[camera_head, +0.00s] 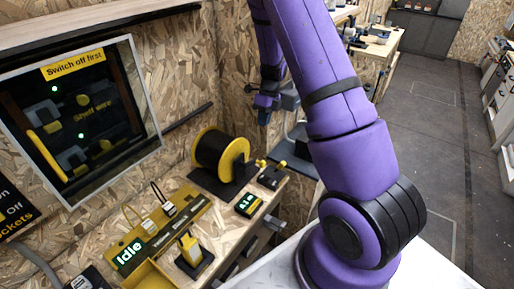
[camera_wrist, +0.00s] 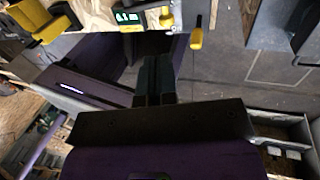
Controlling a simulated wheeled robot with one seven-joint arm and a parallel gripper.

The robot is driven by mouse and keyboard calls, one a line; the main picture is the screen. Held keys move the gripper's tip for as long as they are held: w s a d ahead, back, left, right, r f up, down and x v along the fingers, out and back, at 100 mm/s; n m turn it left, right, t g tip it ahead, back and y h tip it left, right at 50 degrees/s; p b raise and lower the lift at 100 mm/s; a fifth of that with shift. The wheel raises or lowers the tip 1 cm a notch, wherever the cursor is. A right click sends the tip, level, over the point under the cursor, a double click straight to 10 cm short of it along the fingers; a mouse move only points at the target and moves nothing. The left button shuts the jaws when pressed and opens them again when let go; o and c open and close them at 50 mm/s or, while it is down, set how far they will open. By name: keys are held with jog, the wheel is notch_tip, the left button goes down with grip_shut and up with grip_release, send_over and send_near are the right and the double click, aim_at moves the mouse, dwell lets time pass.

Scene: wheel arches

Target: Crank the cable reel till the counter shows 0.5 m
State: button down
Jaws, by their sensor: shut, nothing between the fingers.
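The cable reel (camera_head: 220,153) has a black drum with yellow flanges and stands on the wooden bench in the head view. A yellow knob (camera_head: 260,163) is at its right side. The counter (camera_head: 248,204) is a small box with a green-lit display in front of the reel; its figures are too small to read surely. It also shows in the wrist view (camera_wrist: 128,17). My gripper (camera_wrist: 155,62) is shut and empty in the wrist view. A yellow handle (camera_wrist: 196,36) is right of and above its fingertips, apart from them.
A panel reading "Idle" (camera_head: 130,254) and a yellow-topped block (camera_head: 190,248) stand on the bench's near part. A small black box with a yellow top (camera_head: 272,177) is near the bench edge. Open floor (camera_head: 430,130) lies at right.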

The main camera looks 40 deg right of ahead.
aim_at(257, 160)
jog(key=x, duration=1.4)
jog(key=shift+d+f+y, duration=0.1)
jog(key=shift+y, duration=0.2)
jog(key=shift+d+f+g+y, duration=0.1)
jog(key=shift+f+g+y, duration=0.5)
jog(key=shift+y, duration=0.4)
notch_tip(257, 160, down, 2)
jog(key=g+y, duration=0.1)
jog(key=y, duration=0.2)
jog(key=shift+f, duration=0.1)
jog(key=f+y, duration=0.1)
jog(key=y, duration=0.1)
jog(key=a+f+g+y, duration=0.1)
jog(key=y, duration=0.1)
jog(key=shift+s+a+f+y, duration=0.1)
jog(key=shift+s+y, duration=0.05)
jog(key=shift+y, duration=0.15)
jog(key=shift+s+a+f, duration=0.15)
jog(key=shift+a+f, duration=0.25)
jog(key=shift+a, duration=0.1)
jog(key=shift+f, duration=0.1)
